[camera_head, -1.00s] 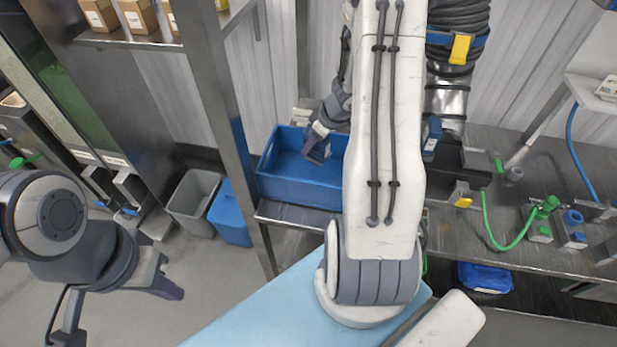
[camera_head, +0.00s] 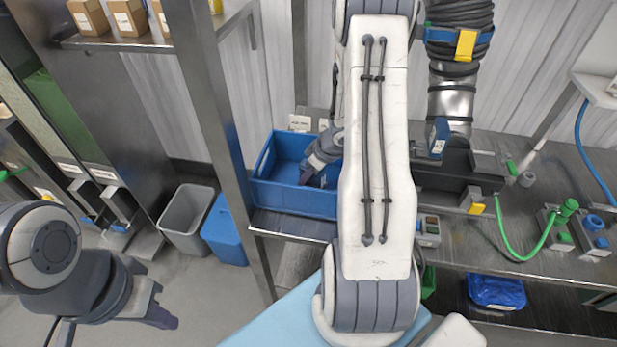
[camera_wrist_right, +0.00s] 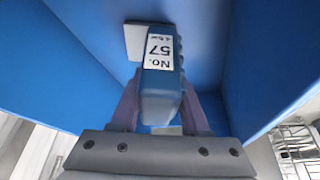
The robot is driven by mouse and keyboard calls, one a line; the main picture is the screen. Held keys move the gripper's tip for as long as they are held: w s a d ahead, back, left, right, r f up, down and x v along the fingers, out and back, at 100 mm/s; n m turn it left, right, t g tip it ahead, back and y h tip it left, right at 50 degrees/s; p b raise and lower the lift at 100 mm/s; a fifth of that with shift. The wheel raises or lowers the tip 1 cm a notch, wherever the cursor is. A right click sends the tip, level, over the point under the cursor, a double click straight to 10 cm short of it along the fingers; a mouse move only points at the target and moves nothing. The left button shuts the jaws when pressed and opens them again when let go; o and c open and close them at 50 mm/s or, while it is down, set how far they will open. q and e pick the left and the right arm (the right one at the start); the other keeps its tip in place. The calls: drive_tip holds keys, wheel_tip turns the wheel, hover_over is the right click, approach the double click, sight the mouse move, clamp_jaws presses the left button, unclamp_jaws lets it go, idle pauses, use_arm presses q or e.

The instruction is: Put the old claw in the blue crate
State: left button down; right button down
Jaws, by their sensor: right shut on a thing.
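The blue crate (camera_head: 290,198) stands on the metal bench behind and left of my raised white right arm, which hides its right part. My right gripper (camera_head: 308,178) reaches down into the crate's opening. In the right wrist view its fingers (camera_wrist_right: 160,115) are shut on the old claw (camera_wrist_right: 160,95), a grey-blue block with a white label reading "No. 57". Blue crate walls (camera_wrist_right: 60,85) surround it there. I cannot tell whether the claw touches the crate floor. My left gripper (camera_head: 165,318) hangs at the lower left, away from the crate; its finger gap is unclear.
A metal post (camera_head: 225,130) stands just left of the crate. A grey bin (camera_head: 186,220) and a blue bin (camera_head: 224,232) are on the floor. A black tray (camera_head: 435,178) lies right of my arm. A green hose (camera_head: 515,245) and fittings occupy the bench's right side.

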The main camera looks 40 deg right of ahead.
drive_tip(key=shift+c, duration=2)
unclamp_jaws()
